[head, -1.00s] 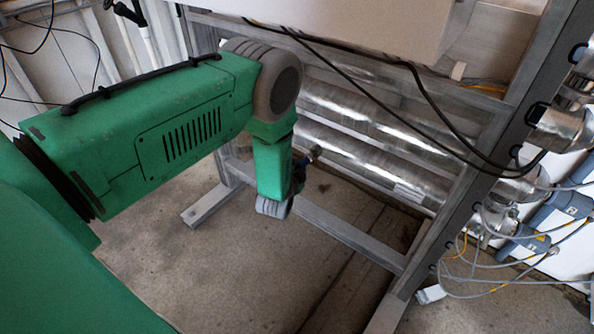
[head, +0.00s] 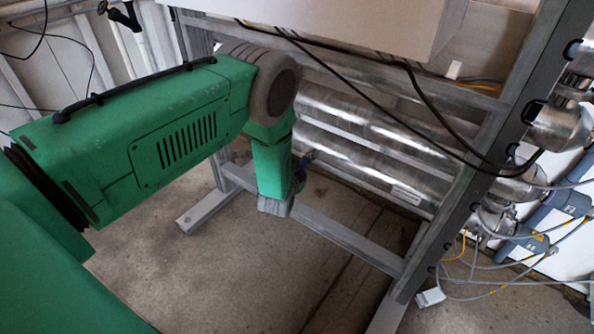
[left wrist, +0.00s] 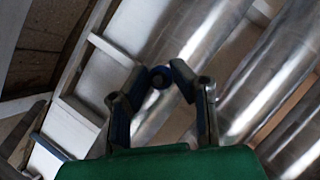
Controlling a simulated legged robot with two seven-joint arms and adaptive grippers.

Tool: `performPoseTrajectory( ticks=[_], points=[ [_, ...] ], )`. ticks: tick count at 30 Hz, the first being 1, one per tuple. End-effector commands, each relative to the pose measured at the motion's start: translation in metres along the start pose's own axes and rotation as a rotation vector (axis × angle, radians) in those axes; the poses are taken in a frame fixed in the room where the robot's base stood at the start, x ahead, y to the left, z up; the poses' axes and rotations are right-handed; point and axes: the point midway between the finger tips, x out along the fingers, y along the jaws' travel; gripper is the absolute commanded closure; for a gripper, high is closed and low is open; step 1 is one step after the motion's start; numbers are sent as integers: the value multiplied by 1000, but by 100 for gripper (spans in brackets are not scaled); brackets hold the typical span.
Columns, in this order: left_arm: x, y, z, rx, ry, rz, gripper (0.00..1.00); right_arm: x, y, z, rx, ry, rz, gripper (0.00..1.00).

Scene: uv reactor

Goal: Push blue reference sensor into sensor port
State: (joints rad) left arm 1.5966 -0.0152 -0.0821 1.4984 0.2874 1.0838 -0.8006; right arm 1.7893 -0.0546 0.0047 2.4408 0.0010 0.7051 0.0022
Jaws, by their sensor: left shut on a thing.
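My left gripper (head: 299,174) hangs below the green wrist of my left arm, in front of the metal pipes, and is mostly hidden behind the wrist in the head view. The fingers and sensor stand out against a shiny pipe (left wrist: 182,40). I cannot make out the sensor port in either view. My right gripper is not in view.
A grey metal frame (head: 345,243) surrounds several shiny horizontal pipes (head: 385,180). Black cables (head: 420,105) hang across the frame. Blue-grey devices with loose grey cables (head: 558,208) are at the right. The concrete floor (head: 265,275) below the gripper is clear.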

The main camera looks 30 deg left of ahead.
Motion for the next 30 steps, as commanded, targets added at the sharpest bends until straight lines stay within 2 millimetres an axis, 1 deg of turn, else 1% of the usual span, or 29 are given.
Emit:
performPoseTrajectory(
  ticks=[10,11,12,23,26,30],
  points=[
    [2,-1,-2,0,3,-2,100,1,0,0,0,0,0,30],
    [2,-1,-2,-1,3,-3,69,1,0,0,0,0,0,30],
    [2,-1,-2,-1,3,-3,55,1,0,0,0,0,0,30],
    [0,0,-1,0,1,0,55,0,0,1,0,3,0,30],
    [-8,0,-2,0,0,1,55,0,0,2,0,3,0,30],
    [-32,0,-2,1,0,1,55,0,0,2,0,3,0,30]
  ],
)
